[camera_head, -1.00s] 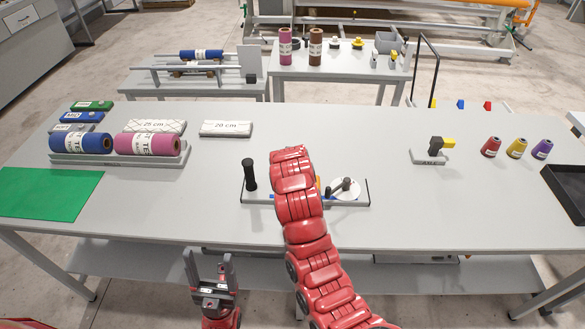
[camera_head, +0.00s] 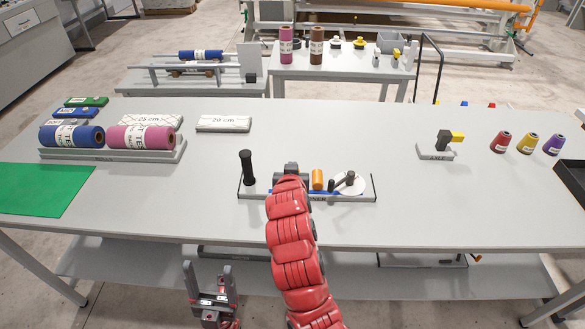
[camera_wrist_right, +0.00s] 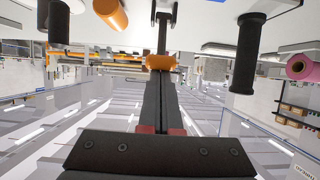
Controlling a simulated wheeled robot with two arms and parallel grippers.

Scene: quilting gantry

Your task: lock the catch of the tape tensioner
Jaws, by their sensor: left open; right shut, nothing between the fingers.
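The tape tensioner (camera_head: 268,193) is a long grey base in the middle of the table, with a tall black post (camera_head: 248,168) at its left, an orange cylinder (camera_head: 317,179) and a white disc with a dark crank (camera_head: 349,183) at its right. My right gripper (camera_wrist_right: 161,80) is shut and empty; its fingertips are at an orange knob (camera_wrist_right: 160,62) on a dark lever, seemingly the catch. Whether they touch is unclear. In the head view my right arm hides this lever. My left gripper (camera_head: 210,280) is open and empty, before the table's front edge.
Blue and pink rolls (camera_head: 141,137) lie in a grey tray at the left, behind a green mat (camera_head: 40,188). A small axle stand (camera_head: 437,151) and several thread cones (camera_head: 526,143) stand at the right. The table around the tensioner is clear.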

